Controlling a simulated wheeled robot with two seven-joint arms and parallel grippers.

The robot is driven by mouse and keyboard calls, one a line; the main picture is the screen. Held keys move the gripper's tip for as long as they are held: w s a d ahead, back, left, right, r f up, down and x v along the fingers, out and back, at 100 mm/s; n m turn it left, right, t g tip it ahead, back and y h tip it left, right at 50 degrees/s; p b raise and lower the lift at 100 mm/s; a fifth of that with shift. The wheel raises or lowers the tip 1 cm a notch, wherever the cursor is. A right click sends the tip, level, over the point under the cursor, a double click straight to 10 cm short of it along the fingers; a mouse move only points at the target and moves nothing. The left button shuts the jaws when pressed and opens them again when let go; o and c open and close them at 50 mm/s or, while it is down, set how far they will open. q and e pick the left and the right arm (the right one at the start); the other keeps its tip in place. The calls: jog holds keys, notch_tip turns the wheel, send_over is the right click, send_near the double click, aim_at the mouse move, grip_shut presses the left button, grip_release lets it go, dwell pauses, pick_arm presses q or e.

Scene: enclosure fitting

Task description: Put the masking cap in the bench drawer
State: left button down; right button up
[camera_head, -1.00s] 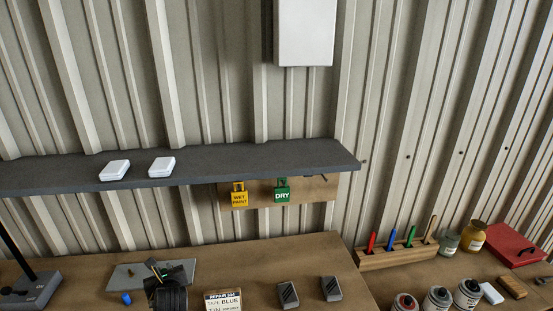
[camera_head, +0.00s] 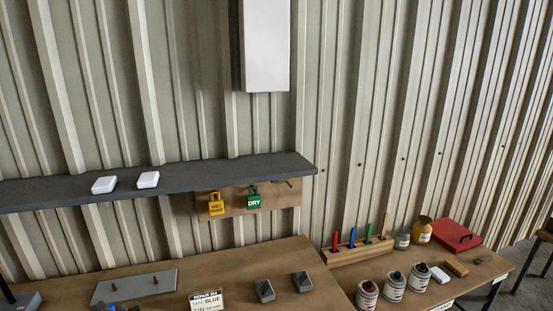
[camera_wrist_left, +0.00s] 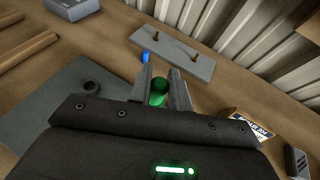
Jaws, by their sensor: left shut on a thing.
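In the left wrist view my left gripper (camera_wrist_left: 162,95) is shut on a small green cap (camera_wrist_left: 159,92), held between its two fingers above the bench. The plate also shows in the head view (camera_head: 160,283). No bench drawer can be seen in these frames.
The brown bench (camera_head: 235,271) carries a note card (camera_head: 207,301) and two dark grey blocks (camera_head: 265,290). A shelf (camera_head: 225,170) with two white boxes hangs above. A side table holds paint tins (camera_head: 393,286), a marker rack (camera_head: 355,252) and a red case (camera_head: 458,235).

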pick_arm(q)
jog(key=s+a+r+n+g+y, duration=0.1)
jog(key=a+r, duration=0.2)
jog(key=a, duration=0.4)
jog(key=s+a+r, duration=0.1)
jog(key=a+r, duration=0.2)
jog(key=a, duration=0.4)
jog(key=w+d+r+m+t+h, duration=0.3)
jog(key=w+d+r, duration=0.2)
jog(key=d+r, duration=0.6)
jog(key=s+d+r+m+t+h, duration=0.1)
jog(key=s+d+r+m+h, duration=0.3)
jog(key=d+r, duration=0.7)
jog(key=d+m+h, duration=0.2)
jog(key=d+h, duration=0.1)
jog(key=d, duration=1.2)
notch_tip(320, 180, down, 15)
jog(key=b, duration=1.4)
jog(key=shift+w+d+f+m, duration=0.15)
jog(key=shift+w+d+m, duration=0.15)
jog(key=shift+w+d, duration=0.15)
